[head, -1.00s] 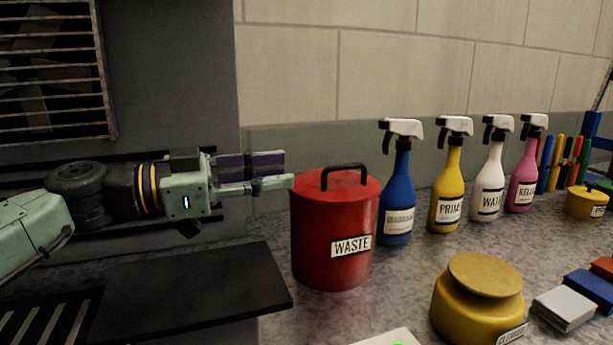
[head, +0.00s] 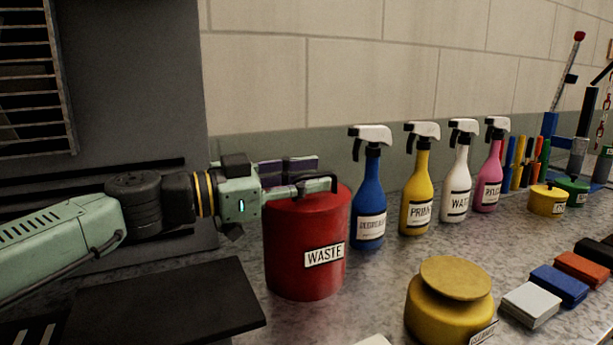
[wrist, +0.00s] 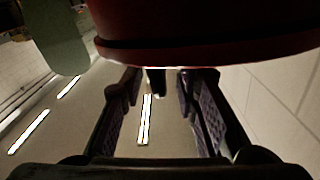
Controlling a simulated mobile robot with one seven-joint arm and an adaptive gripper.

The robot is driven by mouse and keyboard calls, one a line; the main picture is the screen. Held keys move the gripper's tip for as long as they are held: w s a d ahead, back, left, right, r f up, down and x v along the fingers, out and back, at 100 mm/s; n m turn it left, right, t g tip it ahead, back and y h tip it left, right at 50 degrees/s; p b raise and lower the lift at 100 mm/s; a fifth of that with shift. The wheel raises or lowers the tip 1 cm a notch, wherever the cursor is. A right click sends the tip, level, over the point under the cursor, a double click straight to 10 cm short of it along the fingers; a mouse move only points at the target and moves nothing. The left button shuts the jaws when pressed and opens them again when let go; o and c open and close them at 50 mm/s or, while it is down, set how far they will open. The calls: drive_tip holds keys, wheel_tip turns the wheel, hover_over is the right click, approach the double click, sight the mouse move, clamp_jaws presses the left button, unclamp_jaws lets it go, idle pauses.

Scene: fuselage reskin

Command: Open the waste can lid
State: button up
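The red waste can (head: 290,255) stands upright on the counter, labelled WASTE. Its lid is on, with a black arched handle (head: 333,181) on top. My gripper (head: 310,178) reaches in from the left at handle height, just above the lid. In the wrist view the red can (wrist: 210,30) fills the top of the picture. The dark handle (wrist: 157,82) shows between the two spread fingertips of my gripper (wrist: 160,85). The gripper is open, with gaps on both sides of the handle. I cannot tell whether either finger touches the lid.
A blue spray bottle (head: 369,200) stands close to the can's right, with more bottles beyond it. A yellow jar (head: 449,305) is at the front right. A black slab (head: 165,305) lies left of the can. Bare counter (head: 370,285) shows between can and jar.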

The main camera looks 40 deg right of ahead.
drive_tip(key=shift+c, duration=0.4)
clamp_jaws()
idle(0.5)
